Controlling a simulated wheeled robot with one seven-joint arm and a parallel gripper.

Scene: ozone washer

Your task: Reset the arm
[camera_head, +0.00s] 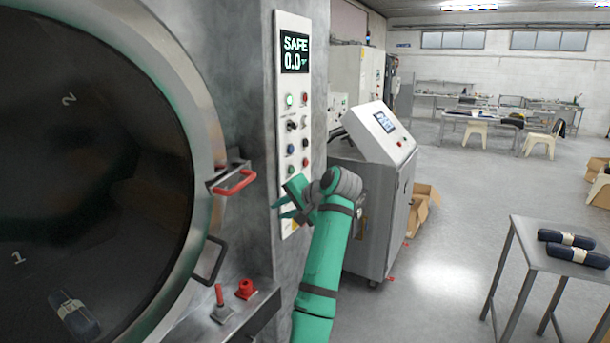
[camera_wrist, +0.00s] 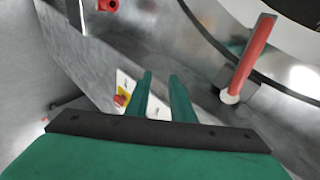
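My green arm reaches up in the middle of the head view. My gripper (camera_head: 286,206) is in front of the lower part of the control panel (camera_head: 292,130), right of the red door handle (camera_head: 235,183). In the wrist view, the two green fingers of my gripper (camera_wrist: 160,78) stand apart with an empty gap between them. The panel's lower end and a red knob on yellow (camera_wrist: 121,98) show behind the fingers. The red handle (camera_wrist: 250,58) is to their right. My arm hides part of the panel's bottom in the head view.
The washer's large round door (camera_head: 100,150) fills the left, with a dark bundle (camera_head: 75,315) behind its glass. A red button (camera_head: 245,289) and a red-topped lever (camera_head: 219,300) stand on a ledge. A grey cabinet (camera_head: 365,190) and a table (camera_head: 540,232) are right.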

